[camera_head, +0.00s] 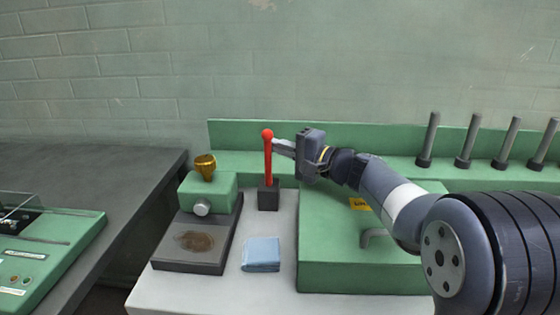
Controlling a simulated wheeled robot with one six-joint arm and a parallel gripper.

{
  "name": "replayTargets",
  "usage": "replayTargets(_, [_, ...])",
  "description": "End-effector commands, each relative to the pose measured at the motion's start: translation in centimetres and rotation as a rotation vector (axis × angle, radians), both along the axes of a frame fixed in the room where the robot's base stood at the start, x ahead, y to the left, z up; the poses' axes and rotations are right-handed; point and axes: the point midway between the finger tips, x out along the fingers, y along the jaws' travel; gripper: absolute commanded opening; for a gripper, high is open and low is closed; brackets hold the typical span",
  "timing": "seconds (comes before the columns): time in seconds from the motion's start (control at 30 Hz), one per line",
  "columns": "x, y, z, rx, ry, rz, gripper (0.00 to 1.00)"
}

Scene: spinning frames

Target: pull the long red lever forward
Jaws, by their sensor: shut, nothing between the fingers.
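The long red lever (268,160) stands about upright in a small dark base block (268,195), with a round red knob on top. It is in the middle of the head view, on the light worktop. My gripper (277,148) is shut and empty. It comes from the right, and its fingertips are at the upper shaft of the lever, just below the knob. I cannot tell whether they touch the shaft or lie just beside or behind it.
A green box (365,265) stands right of the lever, under my arm. A green device with a brass cup (205,168) stands on a dark stained plate (190,250) to the left. A folded blue cloth (261,254) lies in front. Several dark pegs (430,135) line the green ledge at right.

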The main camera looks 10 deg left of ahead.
Motion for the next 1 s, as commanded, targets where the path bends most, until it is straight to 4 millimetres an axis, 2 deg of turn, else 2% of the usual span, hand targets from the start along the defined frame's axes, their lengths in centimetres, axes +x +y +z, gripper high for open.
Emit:
replayTargets(0.03, [-0.3,0.0,-0.4,-0.001,-0.004,0.001,0.0])
replayTargets(0.5, [-2.5,-0.1,-0.3,-0.001,0.0,0.002,0.0])
replayTargets(1.0, [-3.0,-0.1,-0.2,-0.001,0.003,0.001,0.0])
